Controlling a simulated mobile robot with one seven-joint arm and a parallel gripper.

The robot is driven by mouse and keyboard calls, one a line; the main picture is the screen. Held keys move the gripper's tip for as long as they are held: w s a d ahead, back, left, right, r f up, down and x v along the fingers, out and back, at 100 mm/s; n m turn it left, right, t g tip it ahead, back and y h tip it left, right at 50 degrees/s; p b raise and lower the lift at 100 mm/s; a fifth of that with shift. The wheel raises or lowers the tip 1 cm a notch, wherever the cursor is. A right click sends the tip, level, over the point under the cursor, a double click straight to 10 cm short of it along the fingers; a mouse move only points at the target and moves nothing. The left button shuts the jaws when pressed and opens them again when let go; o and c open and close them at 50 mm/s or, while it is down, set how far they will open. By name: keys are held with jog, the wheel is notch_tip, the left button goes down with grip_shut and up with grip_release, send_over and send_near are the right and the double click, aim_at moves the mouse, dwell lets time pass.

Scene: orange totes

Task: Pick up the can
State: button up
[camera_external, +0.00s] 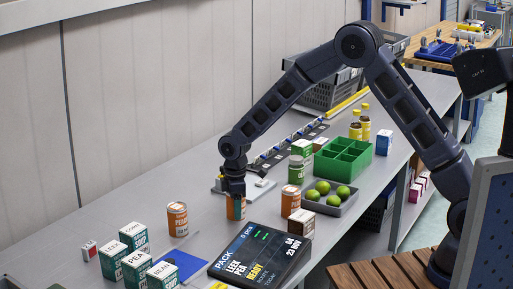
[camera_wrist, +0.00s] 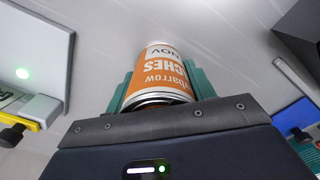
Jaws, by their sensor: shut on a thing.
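An orange and white can (camera_external: 236,211) is under my gripper (camera_external: 235,197) near the middle of the grey table in the external view. In the wrist view, the can (camera_wrist: 160,70) sits between the two teal fingers, its label upside down with letters ending "CHES". My gripper (camera_wrist: 161,88) is shut on it, one finger on each side. The can looks upright. Its base is at or very near the tabletop; I cannot tell if it touches. Its upper part is partly hidden by the gripper.
Similar orange cans stand left (camera_external: 177,219) and right (camera_external: 290,202) of the held one. A dark display panel (camera_external: 262,252) is close in front. A tray of green fruit (camera_external: 346,206), a green divided bin (camera_external: 343,160) and several small boxes (camera_external: 135,268) stand around.

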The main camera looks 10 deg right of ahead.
notch_tip(320, 180, up, 19)
jog(key=w+d+f+m, duration=0.3)
jog(key=w+d+m, duration=0.6)
jog(key=w+d, duration=1.6)
jog(key=w+d+f+m, duration=0.1)
jog(key=w+d+m, duration=0.2)
jog(key=d, duration=0.7)
jog(key=w+d+f+m, duration=0.2)
jog(key=w+d, duration=0.3)
jog(key=d, duration=0.5)
jog(key=w+d+f+m, duration=0.1)
jog(key=w+d+m, duration=0.2)
jog(key=d, duration=0.7)
jog(key=shift+w+d+f+m, duration=0.2)
jog(key=shift+w+f+m, duration=0.15)
jog(key=shift+w, duration=0.15)
